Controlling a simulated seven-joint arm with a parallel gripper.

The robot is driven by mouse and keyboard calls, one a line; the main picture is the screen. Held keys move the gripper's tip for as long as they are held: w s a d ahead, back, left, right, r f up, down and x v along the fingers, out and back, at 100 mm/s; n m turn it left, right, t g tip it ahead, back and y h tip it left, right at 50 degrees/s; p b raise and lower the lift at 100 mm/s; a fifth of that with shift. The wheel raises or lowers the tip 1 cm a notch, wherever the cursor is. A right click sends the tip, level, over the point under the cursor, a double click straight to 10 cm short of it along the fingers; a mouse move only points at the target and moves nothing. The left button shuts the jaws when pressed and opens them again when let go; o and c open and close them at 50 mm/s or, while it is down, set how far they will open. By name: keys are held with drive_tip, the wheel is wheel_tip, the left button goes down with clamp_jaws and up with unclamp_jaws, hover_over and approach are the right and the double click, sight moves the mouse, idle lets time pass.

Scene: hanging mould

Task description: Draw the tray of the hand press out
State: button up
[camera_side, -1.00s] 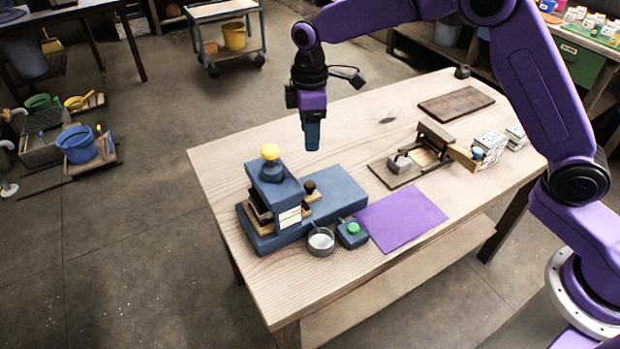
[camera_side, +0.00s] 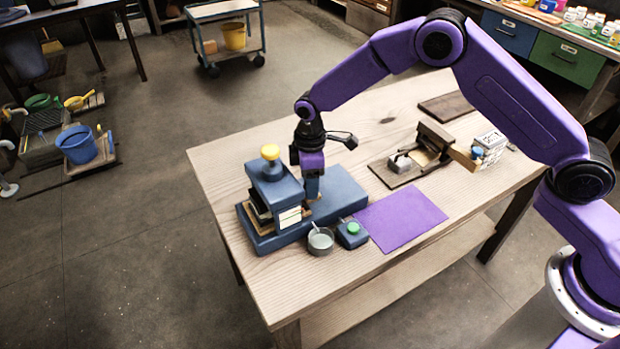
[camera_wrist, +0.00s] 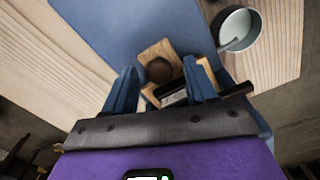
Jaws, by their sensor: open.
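The hand press (camera_side: 270,170) is blue with a yellow knob on top and stands on a long blue base (camera_side: 342,185). Its wooden tray shows in the wrist view (camera_wrist: 153,50), with a round dark brown knob (camera_wrist: 158,70) on it. My gripper (camera_side: 312,197) is low over the base, just right of the press head, and hides the tray's knob in the side view. In the wrist view my gripper (camera_wrist: 163,74) is open, and the knob appears between its two blue fingers with gaps on both sides. I cannot tell the exact fingertip height.
A grey cup (camera_side: 320,241) and a small blue box with a green button (camera_side: 352,234) stand in front of the base. A purple sheet (camera_side: 402,216) lies to the right. A wooden device (camera_side: 425,155) and a white patterned block (camera_side: 489,147) are further right. The table's back left is clear.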

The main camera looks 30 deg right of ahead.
clamp_jaws()
drive_tip(key=d, duration=1.3)
unclamp_jaws()
drive_tip(key=shift+r, duration=0.1)
wheel_tip(320, 180, up, 17)
drive_tip(key=shift+r, duration=0.15)
